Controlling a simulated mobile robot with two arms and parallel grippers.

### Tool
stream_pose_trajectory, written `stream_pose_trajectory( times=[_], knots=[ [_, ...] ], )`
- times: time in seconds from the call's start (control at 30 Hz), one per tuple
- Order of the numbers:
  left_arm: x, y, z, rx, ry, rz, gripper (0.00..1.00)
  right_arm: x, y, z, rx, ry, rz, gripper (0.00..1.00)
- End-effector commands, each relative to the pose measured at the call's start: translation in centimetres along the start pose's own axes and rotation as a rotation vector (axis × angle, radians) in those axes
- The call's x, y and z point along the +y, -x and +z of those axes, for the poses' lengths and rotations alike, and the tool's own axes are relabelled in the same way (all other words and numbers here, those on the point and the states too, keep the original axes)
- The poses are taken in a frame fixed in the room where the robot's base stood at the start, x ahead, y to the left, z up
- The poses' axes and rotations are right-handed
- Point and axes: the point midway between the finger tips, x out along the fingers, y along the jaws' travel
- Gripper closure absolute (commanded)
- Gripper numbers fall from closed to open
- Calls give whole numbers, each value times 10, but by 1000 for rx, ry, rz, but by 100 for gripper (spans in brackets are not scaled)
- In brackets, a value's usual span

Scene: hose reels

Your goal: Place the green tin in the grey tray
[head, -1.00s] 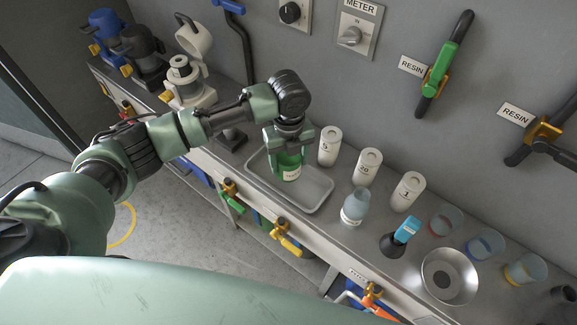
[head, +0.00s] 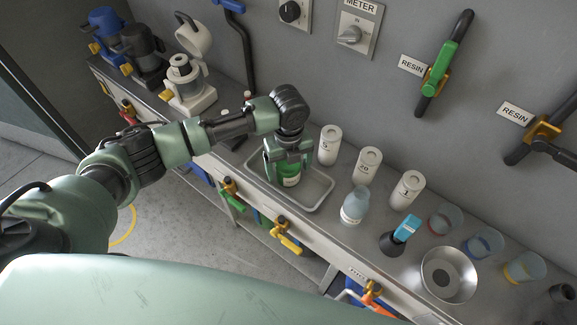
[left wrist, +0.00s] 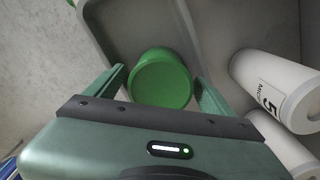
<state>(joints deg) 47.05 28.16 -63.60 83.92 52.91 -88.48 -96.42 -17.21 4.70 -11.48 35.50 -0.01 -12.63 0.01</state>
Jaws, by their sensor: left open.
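The green tin (head: 289,177) with a white label stands in the grey tray (head: 318,200) on the bench. In the left wrist view the tin (left wrist: 161,80) shows its round green top, with the tray wall (left wrist: 100,25) behind it. My left gripper (head: 289,160) is open above the tin. In the left wrist view its two fingers (left wrist: 160,88) are spread on either side of the tin, with a gap visible on both sides. My right gripper is not in view.
A blue-grey bottle (head: 355,204), a dark flask with a blue cap (head: 400,236) and a metal bowl (head: 448,275) stand further right. Coloured valve handles (head: 286,236) stick out from the bench front.

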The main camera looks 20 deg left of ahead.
Motion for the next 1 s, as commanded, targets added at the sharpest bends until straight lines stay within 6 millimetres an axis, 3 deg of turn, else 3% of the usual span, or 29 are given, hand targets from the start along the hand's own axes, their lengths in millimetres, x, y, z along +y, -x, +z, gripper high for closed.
stream_pose_trajectory(
  times=[0.23,0.7,1.0],
  knots=[
    [-1,18,1,-2,0,-3,16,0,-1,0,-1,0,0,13],
    [-1,109,1,-1,1,-2,16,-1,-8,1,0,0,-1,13],
    [0,124,0,1,1,0,16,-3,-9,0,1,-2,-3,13]
  ],
)
